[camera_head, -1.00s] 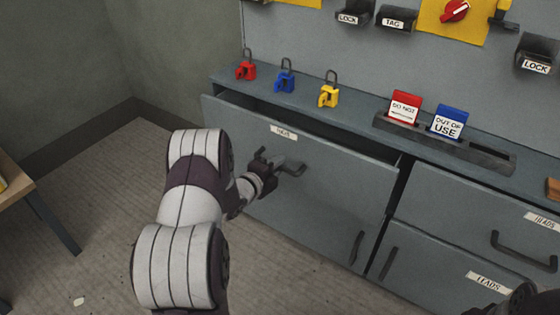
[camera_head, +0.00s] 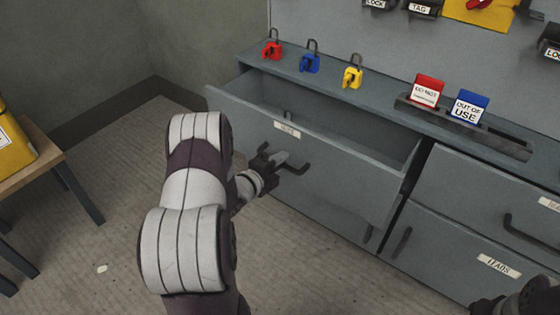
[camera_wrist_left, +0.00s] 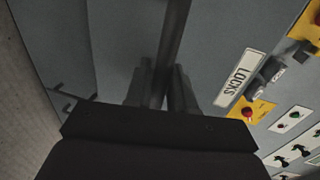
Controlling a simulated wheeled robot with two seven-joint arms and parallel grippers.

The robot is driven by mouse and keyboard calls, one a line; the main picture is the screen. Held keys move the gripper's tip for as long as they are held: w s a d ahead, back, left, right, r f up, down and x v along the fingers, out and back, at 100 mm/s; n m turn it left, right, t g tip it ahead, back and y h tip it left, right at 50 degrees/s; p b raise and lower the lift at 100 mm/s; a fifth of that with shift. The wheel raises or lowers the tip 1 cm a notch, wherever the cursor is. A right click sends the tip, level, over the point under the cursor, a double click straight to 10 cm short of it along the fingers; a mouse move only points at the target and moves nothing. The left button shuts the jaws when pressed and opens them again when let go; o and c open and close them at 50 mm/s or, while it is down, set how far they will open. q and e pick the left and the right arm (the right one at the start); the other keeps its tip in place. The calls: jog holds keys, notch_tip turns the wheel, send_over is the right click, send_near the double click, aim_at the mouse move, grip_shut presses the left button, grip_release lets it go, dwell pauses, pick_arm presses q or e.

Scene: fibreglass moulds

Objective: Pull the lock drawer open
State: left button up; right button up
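The lock drawer (camera_head: 335,185) is a wide grey front in the upper left of the cabinet. It stands out from the cabinet, so part of its inside shows. Its label reads LOCKS in the left wrist view (camera_wrist_left: 240,79). Its dark bar handle (camera_head: 297,168) is partly hidden by my left gripper (camera_head: 277,162). In the left wrist view the handle bar (camera_wrist_left: 175,35) runs between the two fingers, which are shut on it. A dark part of my right arm shows at the lower right corner of the head view; its fingers cannot be made out.
Red (camera_head: 271,50), blue (camera_head: 310,62) and yellow (camera_head: 352,76) padlocks stand on the cabinet top. A rack (camera_head: 510,147) holds red and blue tags. Another drawer (camera_head: 475,195) is at the right.

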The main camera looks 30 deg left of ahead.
pick_arm(q)
jog(key=shift+o, duration=0.8)
jog(key=shift+s+r, duration=0.1)
jog(key=shift+s, duration=0.15)
jog(key=p+v, duration=0.4)
jog(key=v, duration=0.8)
jog(key=shift+a, duration=0.1)
